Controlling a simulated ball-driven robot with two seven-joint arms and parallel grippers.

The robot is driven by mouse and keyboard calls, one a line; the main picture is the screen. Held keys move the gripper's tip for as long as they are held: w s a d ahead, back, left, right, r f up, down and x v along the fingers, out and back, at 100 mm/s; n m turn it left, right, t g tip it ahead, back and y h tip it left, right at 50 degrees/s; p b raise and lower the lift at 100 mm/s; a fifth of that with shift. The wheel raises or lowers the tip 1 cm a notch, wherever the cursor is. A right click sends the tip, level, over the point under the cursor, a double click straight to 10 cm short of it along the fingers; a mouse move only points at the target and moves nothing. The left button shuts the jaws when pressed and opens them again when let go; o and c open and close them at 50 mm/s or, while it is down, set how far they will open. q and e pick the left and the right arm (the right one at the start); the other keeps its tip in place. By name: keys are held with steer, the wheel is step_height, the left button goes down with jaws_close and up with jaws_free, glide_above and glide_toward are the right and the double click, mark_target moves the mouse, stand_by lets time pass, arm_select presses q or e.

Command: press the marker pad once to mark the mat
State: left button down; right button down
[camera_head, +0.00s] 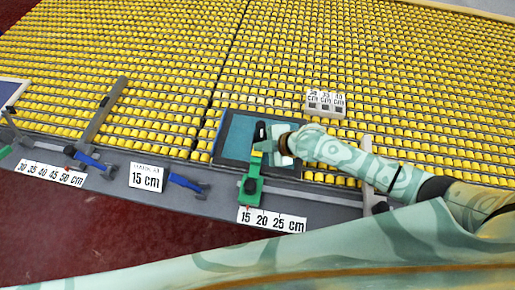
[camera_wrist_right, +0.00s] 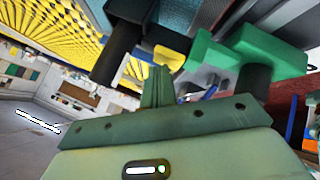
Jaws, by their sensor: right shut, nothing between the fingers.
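A teal mat (camera_head: 239,136) with a dark border lies on the yellow roller bed at the front middle. A green and black device (camera_head: 251,184) stands at the mat's front edge, its dark upper part reaching over the mat. I cannot tell for sure which part is the marker pad. My right gripper (camera_head: 274,146) is shut and empty, over the mat's right part, close beside the device's dark top. Whether they touch is unclear. In the right wrist view the narrow shut fingers (camera_wrist_right: 158,84) point toward dark parts, with the green block to their right. My left gripper is out of view.
A grey front rail carries white length signs (camera_head: 272,220) and blue clamps (camera_head: 187,183). A grey block with cm labels (camera_head: 326,104) stands behind my right forearm. A grey bar (camera_head: 102,110) crosses the rollers at left.

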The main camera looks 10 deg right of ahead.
steer(key=shift+f, duration=0.3)
stand_by(0.4)
steer(key=shift+r+p, duration=0.85)
steer(key=shift+r, duration=0.35)
step_height(320, 180, up, 5)
steer(key=p, duration=0.4)
steer(key=shift+p, duration=0.3)
